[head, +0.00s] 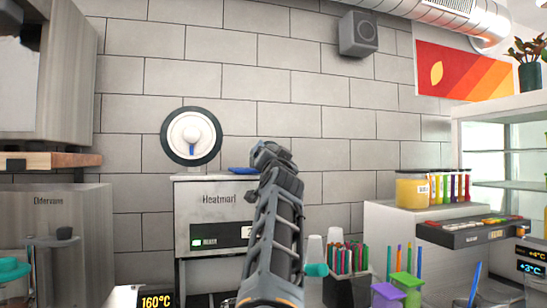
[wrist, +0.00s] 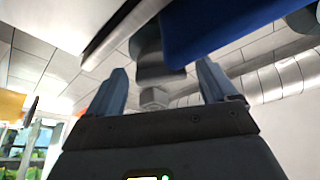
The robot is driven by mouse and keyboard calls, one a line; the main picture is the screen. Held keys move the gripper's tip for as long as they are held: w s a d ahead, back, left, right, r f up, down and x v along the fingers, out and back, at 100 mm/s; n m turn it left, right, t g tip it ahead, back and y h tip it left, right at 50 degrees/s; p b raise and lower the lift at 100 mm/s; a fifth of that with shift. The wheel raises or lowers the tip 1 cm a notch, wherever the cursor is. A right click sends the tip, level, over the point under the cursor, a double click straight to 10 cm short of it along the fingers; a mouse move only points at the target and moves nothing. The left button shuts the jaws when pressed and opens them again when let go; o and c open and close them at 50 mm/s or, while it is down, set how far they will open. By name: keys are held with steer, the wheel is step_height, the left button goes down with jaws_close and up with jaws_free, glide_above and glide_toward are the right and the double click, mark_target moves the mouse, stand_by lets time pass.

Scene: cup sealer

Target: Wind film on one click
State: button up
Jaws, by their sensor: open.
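The sealer (head: 215,225), a grey box labelled "Heatmart" with a small lit green display, stands against the tiled wall. A round film reel (head: 176,126), white with a dark rim and a blue mark at its hub, sits above it. A flat blue part (head: 240,170) shows at the sealer's top right edge. My gripper (head: 266,152) is beside that part, right of the reel; its fingers are hard to make out there. In the wrist view my gripper (wrist: 162,68) has its fingers apart. A large blue piece (wrist: 215,28) and a grey block hang beyond them; contact cannot be told.
A dark holder (head: 347,288) of colourful straws and white cups stand right of my arm. Farther right are an amber jar (head: 411,190), coloured tubes and a topping tray (head: 470,232).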

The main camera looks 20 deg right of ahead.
steer(key=shift+s, duration=0.1)
steer(key=b+v, duration=0.2)
steer(key=v, duration=0.5)
steer(key=shift+s+f+b, duration=0.2)
steer(key=shift+s+b, duration=0.05)
steer(key=shift+b, duration=0.05)
